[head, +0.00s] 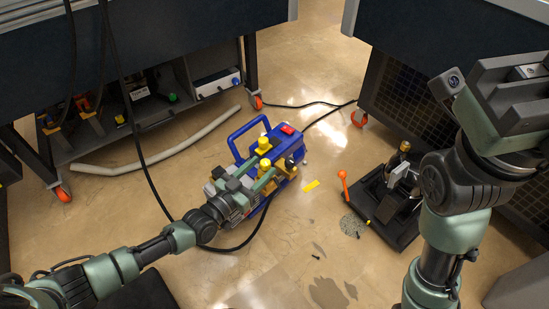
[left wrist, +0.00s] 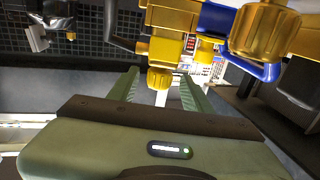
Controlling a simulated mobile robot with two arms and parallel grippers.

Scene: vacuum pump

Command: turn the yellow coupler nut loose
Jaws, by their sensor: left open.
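The blue vacuum pump (head: 250,133) stands on the floor, with several yellow fittings (head: 264,146) on its top and side. My left gripper (head: 257,180) is at the pump's near side, close to these fittings. In the left wrist view, my left gripper (left wrist: 157,88) is open, and a small yellow nut (left wrist: 158,78) shows between its fingers, near the tips. Whether the fingers touch it I cannot tell. A larger yellow fitting (left wrist: 263,30) is up to the right. My right gripper (head: 515,95) is at the upper right, far from the pump; its jaws are unclear.
A black tray (head: 402,238) with a bottle and tools lies to the right, beside an orange-headed tool (head: 343,178). A yellow piece (head: 311,185) and dark stains are on the floor. A black hose (head: 140,165) runs by my left arm. Wheeled benches (head: 180,35) stand behind.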

